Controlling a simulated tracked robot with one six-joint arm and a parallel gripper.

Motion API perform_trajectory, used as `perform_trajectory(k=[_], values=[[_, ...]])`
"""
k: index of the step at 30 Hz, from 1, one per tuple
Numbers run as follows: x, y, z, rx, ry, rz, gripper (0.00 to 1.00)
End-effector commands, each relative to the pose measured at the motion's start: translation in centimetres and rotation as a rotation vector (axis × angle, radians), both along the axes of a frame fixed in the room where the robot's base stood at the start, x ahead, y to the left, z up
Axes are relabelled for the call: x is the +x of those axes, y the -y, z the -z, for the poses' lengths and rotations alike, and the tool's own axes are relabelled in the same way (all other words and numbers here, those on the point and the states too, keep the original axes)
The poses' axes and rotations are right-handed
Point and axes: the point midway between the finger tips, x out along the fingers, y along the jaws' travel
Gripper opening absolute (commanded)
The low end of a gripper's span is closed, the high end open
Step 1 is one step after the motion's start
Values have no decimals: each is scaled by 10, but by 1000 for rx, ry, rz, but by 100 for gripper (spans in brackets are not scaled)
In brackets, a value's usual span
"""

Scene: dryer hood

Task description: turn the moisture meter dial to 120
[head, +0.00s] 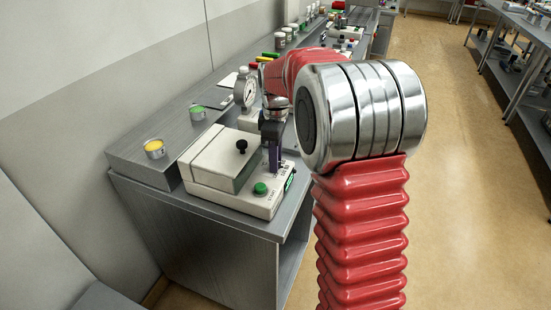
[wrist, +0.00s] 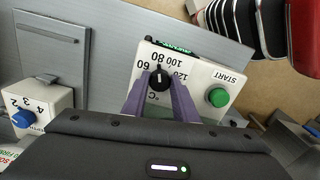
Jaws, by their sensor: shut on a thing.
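The moisture meter (head: 230,172) is a cream box with a lid and a green START button (head: 260,188). It stands on the near end of the grey bench. In the wrist view its panel shows a black dial (wrist: 159,79) with marks 60, 80, 100 and 120 around it and the START button (wrist: 218,97) to the right. The dial's white line appears to point up toward the 80 mark; its exact reading is unclear. My gripper (wrist: 159,88) points down with its purple fingers shut on the dial. In the head view my gripper (head: 274,155) hides the dial.
A small white box with a blue knob (wrist: 23,118) is at the left in the wrist view. Yellow (head: 154,148) and green-topped (head: 197,112) tins sit on the raised shelf. The floor at right is clear.

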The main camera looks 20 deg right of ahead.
Motion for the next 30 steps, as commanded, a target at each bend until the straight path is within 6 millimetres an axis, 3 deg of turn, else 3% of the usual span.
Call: perform_trajectory(k=[11, 30], values=[[1, 0, -1, -1, 2, 165, 4], [0, -1, -1, -1, 3, 748, 4]])
